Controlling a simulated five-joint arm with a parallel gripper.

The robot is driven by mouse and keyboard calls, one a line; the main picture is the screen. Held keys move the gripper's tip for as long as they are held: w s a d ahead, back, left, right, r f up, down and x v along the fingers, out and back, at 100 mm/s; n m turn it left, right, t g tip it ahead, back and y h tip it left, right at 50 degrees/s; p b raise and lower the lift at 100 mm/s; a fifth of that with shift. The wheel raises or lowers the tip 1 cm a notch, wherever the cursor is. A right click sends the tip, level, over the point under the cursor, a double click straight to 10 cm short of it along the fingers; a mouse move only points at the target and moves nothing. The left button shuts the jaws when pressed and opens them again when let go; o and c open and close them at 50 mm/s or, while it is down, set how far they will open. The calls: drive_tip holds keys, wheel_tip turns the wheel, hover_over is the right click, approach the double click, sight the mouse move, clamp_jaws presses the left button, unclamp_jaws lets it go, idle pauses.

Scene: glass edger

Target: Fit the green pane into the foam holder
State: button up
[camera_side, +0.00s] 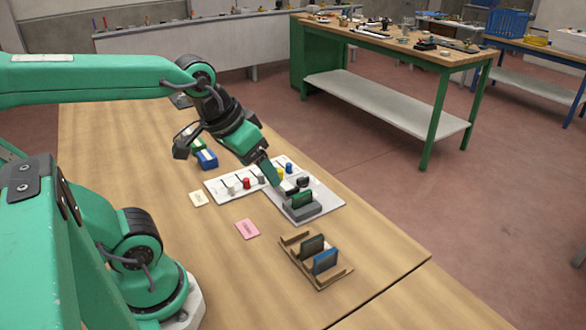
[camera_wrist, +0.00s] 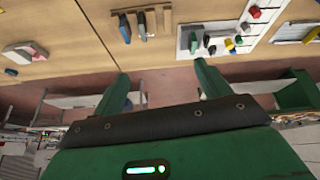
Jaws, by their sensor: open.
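The green pane (camera_side: 302,199) stands upright in the dark grey foam holder (camera_side: 304,212) on the white board, and it appears seated in the slot. How deep it sits is too small to tell. The pane also shows in the wrist view (camera_wrist: 193,43) as a small green upright shape. My gripper (camera_side: 274,182) is open, up and to the left of the pane in the side view. In the wrist view its two fingers (camera_wrist: 162,85) are spread wide with nothing between them.
A wooden rack (camera_side: 292,240) holds a dark pane (camera_side: 312,246) and a blue pane (camera_side: 325,260). The white board (camera_side: 322,195) carries several coloured knobs. A pink card (camera_side: 247,229), a cream card (camera_side: 198,199) and a blue block (camera_side: 207,159) lie nearby.

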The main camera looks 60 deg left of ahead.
drive_tip(key=shift+s+d+f+m, duration=0.1)
drive_tip(key=shift+s+d+m, duration=0.05)
drive_tip(key=shift+s+m, duration=0.25)
drive_tip(key=shift+s+d+f+m, duration=0.1)
drive_tip(key=shift+s+m, duration=0.2)
drive_tip(key=shift+s, duration=0.1)
drive_tip(key=shift+c, duration=0.3)
idle(0.6)
